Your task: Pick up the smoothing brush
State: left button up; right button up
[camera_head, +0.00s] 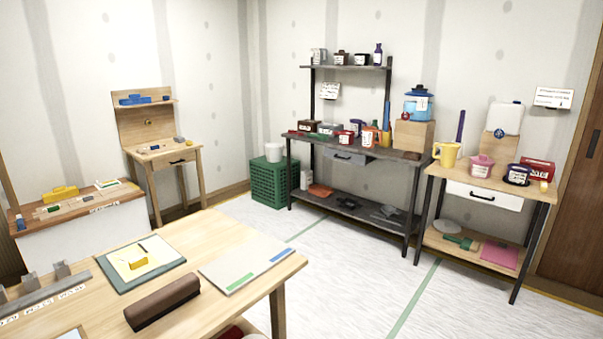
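A long dark brown block with a rounded top, which looks like the smoothing brush (162,300), lies on the near wooden table (205,232). It lies at a slant near the table's front edge, and nothing touches it from above. Fine detail such as bristles is hard to tell. Neither of my grippers is in view.
Beside the brush are a white board (250,262) and a green-edged mat (120,275) with a yellow item (138,263). A grey rail (40,292) lies at left. Beyond stand a dark shelf bench (350,165) and a wooden stand (500,184). Open floor (345,275) lies right of the table.

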aim_at(149, 309)
jog(key=u, duration=0.45)
jog(key=i+l+u, duration=0.15)
jog(key=l+u, duration=0.15)
jog(key=u, duration=0.15)
jog(key=i+l+u, duration=0.1)
jog(key=l+u, duration=0.35)
jog(key=i+l+u, duration=0.1)
jog(key=l+u, duration=0.2)
jog(key=l, duration=0.45)
